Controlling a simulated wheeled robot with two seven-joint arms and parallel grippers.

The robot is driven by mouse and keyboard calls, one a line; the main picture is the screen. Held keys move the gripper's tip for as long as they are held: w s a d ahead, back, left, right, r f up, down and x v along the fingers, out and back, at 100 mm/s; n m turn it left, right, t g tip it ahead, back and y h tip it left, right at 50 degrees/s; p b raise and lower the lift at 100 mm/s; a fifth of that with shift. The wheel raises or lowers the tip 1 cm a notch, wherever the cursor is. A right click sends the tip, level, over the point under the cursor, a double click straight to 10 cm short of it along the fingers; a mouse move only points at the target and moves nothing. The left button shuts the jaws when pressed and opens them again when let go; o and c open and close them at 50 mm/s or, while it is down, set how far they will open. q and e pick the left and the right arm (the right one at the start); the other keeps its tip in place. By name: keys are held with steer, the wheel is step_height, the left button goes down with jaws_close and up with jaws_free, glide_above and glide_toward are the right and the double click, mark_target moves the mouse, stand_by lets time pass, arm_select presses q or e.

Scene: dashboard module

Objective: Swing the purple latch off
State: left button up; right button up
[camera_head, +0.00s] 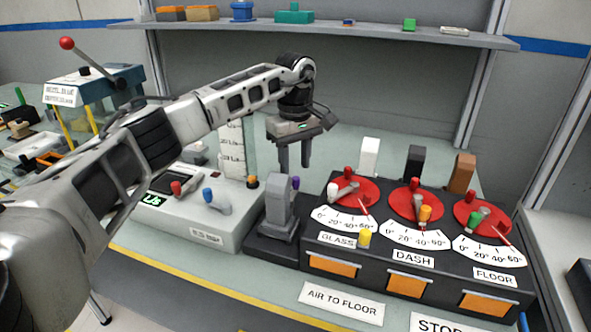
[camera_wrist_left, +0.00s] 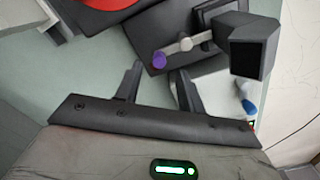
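The purple latch (camera_head: 296,182) shows in the head view as a small purple tip at the side of a grey upright housing (camera_head: 278,212) on a black base. In the left wrist view the purple tip (camera_wrist_left: 159,60) sits at the end of a light grey lever (camera_wrist_left: 187,44) running to the dark block. My left gripper (camera_head: 293,160) points down above and behind the latch, fingers apart with nothing between them. In the left wrist view the purple tip lies just beyond the gap between the fingertips (camera_wrist_left: 156,75). I cannot tell whether they touch. My right gripper is out of view.
A black panel with red dials (camera_head: 413,199) and coloured levers stands right of the latch. A white box (camera_head: 215,225) with red and blue levers stands left. A shelf (camera_head: 340,34) with small blocks crosses above; a yellow-edged counter front (camera_head: 190,283) lies below.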

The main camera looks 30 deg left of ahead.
mark_target(296, 178)
arm_select(q)
steer(key=shift+f, duration=1.7)
jaws_close()
